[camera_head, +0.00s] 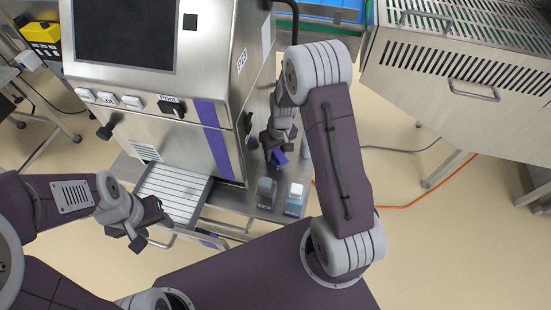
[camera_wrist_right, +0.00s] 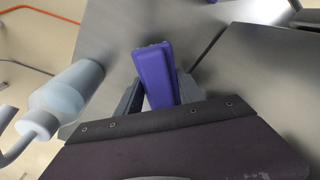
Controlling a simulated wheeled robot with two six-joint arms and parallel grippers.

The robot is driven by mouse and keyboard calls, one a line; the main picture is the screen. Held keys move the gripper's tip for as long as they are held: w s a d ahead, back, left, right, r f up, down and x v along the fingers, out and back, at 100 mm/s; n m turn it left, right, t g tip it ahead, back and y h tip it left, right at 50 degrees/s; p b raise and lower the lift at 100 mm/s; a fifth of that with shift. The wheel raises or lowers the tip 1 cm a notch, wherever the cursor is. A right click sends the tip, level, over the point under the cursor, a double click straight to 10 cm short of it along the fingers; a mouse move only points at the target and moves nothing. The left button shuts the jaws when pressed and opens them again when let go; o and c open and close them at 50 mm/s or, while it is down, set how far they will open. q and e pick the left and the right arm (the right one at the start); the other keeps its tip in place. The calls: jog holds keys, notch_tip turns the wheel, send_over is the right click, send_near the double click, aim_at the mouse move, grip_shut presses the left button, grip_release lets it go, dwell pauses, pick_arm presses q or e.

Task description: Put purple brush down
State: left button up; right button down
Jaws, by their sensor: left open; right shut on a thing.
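The purple brush (camera_head: 279,158) is in my right gripper (camera_head: 277,148), beside the tray sealer and over the narrow metal side shelf (camera_head: 262,205). In the right wrist view the purple brush (camera_wrist_right: 155,76) stands between the two dark fingers of my right gripper (camera_wrist_right: 158,95), which are shut on it. Its lower part is hidden by the gripper. I cannot tell whether the brush touches the shelf. My left gripper (camera_head: 143,228) is open and empty, near the slatted infeed (camera_head: 172,190) of the sealer.
The tray sealer (camera_head: 160,90) stands left of my right gripper. Two small containers, a grey one (camera_head: 266,190) and a blue-white one (camera_head: 295,200), stand on the shelf. A translucent bottle (camera_wrist_right: 66,92) is close to my right gripper. A perforated metal machine (camera_head: 460,75) stands at right.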

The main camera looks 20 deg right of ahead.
aim_at(275, 159)
notch_tip(275, 159, down, 4)
jog(key=shift+r+b, duration=0.1)
jog(key=shift+b, duration=0.2)
